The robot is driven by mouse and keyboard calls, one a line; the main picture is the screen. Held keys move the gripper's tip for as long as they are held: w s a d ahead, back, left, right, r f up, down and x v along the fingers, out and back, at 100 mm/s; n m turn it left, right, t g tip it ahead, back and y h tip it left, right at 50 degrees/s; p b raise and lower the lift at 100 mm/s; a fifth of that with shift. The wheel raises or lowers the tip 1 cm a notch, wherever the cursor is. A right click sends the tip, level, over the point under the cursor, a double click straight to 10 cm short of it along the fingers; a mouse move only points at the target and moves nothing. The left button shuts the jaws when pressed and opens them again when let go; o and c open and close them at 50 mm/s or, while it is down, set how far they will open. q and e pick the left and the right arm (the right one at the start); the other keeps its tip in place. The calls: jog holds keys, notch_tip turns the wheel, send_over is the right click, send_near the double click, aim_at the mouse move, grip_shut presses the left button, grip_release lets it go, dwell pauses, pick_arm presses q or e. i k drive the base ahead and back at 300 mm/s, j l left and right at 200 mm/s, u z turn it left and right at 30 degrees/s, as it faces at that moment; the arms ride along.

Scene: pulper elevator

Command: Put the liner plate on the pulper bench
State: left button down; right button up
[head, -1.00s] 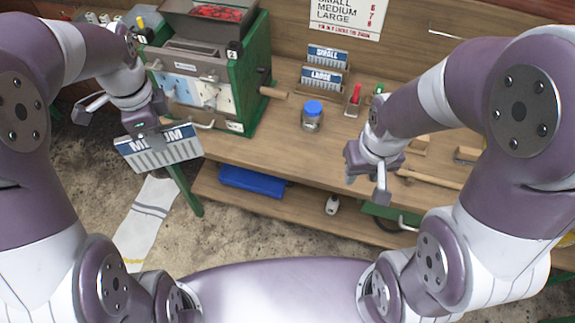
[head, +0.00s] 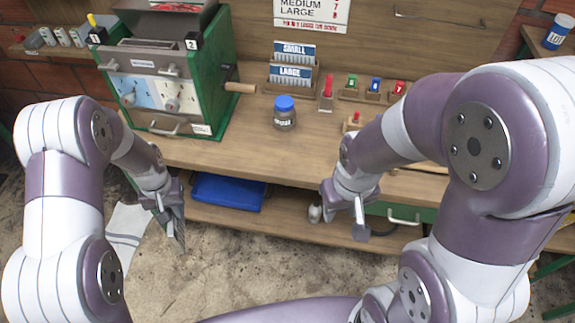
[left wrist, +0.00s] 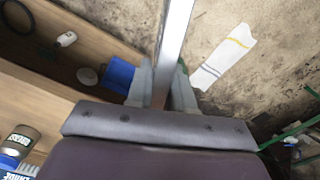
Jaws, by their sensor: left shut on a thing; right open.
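My left gripper (head: 168,203) is shut on the liner plate (head: 179,238), in front of the bench's left part. The plate is turned nearly edge-on in the head view, so its MEDIUM label is hidden. In the left wrist view the plate (left wrist: 176,35) is a thin grey strip between the fingers (left wrist: 162,88). The wooden pulper bench (head: 235,153) stands ahead, with the green pulper (head: 207,88) on its left. Plates marked SMALL (head: 294,51) and LARGE (head: 290,74) stand in a rack on the bench. My right gripper (head: 347,212) is open and empty at the bench's front.
A lidded jar (head: 285,118) stands mid-bench, with bare wood around it. A red-topped item (head: 326,88) and several small coloured tools stand to the right. A wooden handle (head: 240,87) sticks out from the pulper. A blue tray (head: 228,192) is on the lower shelf. A cloth (head: 128,222) lies on the floor.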

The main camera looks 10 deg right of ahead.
aim_at(303, 150)
jog(key=k+z, duration=0.1)
jog(key=z, duration=0.35)
jog(key=k+z, duration=0.1)
jog(key=z, duration=0.35)
jog(key=k+l+z, duration=0.1)
jog(key=z, duration=0.35)
jog(key=l+z, duration=0.15)
jog(key=z, duration=0.35)
jog(key=i+j+z, duration=0.1)
jog(key=j+z, duration=0.3)
jog(key=j, duration=0.45)
jog(key=j+z, duration=0.35)
jog(key=j, duration=0.45)
jog(key=k+j+z, duration=0.2)
jog(key=j+z, duration=0.2)
jog(key=j, duration=0.45)
jog(key=k+j, duration=0.1)
jog(key=j, duration=0.4)
